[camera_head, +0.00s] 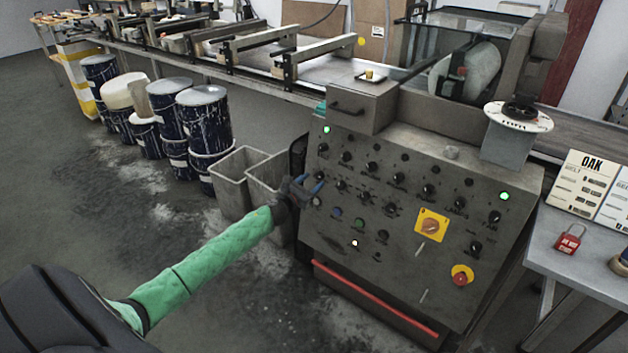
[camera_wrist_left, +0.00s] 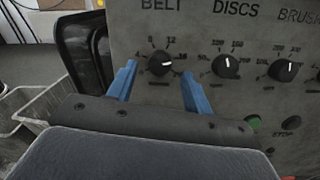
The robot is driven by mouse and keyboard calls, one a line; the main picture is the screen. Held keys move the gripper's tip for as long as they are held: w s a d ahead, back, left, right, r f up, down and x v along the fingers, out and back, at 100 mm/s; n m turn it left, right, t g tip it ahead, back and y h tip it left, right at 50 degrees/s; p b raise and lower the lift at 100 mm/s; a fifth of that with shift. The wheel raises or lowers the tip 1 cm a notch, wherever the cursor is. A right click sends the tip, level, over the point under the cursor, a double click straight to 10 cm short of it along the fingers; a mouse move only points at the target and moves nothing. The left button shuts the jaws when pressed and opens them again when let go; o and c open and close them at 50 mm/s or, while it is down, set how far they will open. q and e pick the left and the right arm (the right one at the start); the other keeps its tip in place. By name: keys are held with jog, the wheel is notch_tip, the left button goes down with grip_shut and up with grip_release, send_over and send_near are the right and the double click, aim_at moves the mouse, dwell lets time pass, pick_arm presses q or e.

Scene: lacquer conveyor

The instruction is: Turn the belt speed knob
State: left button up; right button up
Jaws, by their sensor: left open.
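The belt speed knob (camera_wrist_left: 160,63) is a round black knob with a white pointer mark, under the word BELT on the grey panel in the left wrist view. The mark points to the right side of its printed scale. My left gripper (camera_wrist_left: 159,72) is open, with one blue finger on each side of the knob; I cannot tell whether they touch it. In the head view the left gripper (camera_head: 306,186) is at the panel's left edge, and the belt knob (camera_head: 319,175) shows just beyond the fingers. My right gripper is not in view.
To the right are the DISCS knob (camera_wrist_left: 226,66) and another knob (camera_wrist_left: 283,70) under BRUSH. Below is a green button (camera_wrist_left: 252,120). The panel (camera_head: 330,240) also has a yellow-backed rotary switch (camera_head: 431,225) and a red button (camera_head: 460,279). Grey bins (camera_head: 236,180) stand left.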

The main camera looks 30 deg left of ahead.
pick_arm(q)
jog(key=shift+w, duration=1)
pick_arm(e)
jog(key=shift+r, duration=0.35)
pick_arm(q)
jog(key=c, duration=1)
